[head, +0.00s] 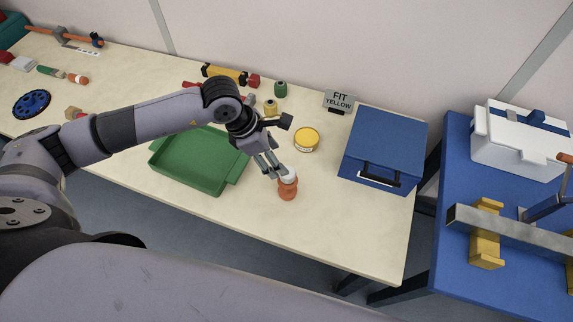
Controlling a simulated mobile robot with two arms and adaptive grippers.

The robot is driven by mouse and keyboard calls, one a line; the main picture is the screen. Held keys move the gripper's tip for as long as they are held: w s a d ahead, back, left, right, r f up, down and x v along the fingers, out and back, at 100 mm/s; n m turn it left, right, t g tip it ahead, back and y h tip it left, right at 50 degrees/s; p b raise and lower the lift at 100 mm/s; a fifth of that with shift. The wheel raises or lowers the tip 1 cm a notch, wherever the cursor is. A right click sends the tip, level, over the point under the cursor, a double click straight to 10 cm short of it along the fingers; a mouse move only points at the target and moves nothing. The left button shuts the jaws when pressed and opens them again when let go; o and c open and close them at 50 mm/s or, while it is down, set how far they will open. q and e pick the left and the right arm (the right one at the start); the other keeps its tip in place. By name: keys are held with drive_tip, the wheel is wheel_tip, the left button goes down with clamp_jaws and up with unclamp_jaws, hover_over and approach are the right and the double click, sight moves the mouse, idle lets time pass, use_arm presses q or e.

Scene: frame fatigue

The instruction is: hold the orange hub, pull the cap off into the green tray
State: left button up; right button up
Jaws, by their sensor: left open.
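The orange hub (288,192) stands upright on the pale table, right of the green tray. A white cap (288,178) sits on top of it. My left gripper (276,173) is open with its fingertips close to the cap at its upper left; I cannot tell whether they touch it. The green tray (190,188) lies to the left, partly covered by my left arm, and its visible floor is empty. My right gripper is out of view.
A yellow tin (306,139) stands behind the hub. A blue box (384,150) with a black handle is at the right. A sign (339,101) reads "FIT YELLOW". The table front edge is near the hub. A blue bench (452,186) stands further right.

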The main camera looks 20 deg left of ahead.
use_arm(q)
drive_tip(key=x, duration=0.3)
drive_tip(key=shift+d+f+p, duration=0.15)
drive_tip(key=shift+p, duration=0.2)
drive_tip(key=x, duration=0.3)
drive_tip(key=shift+w+d+f+p, duration=0.1)
drive_tip(key=shift+w+f+p, duration=0.05)
drive_tip(key=shift+f+p, duration=0.2)
drive_tip(key=shift+w+d+f, duration=0.1)
drive_tip(key=shift+d+f, duration=0.1)
drive_tip(key=shift+f, duration=0.4)
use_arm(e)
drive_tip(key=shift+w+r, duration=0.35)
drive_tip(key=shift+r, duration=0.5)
use_arm(q)
drive_tip(key=shift+c, duration=0.4)
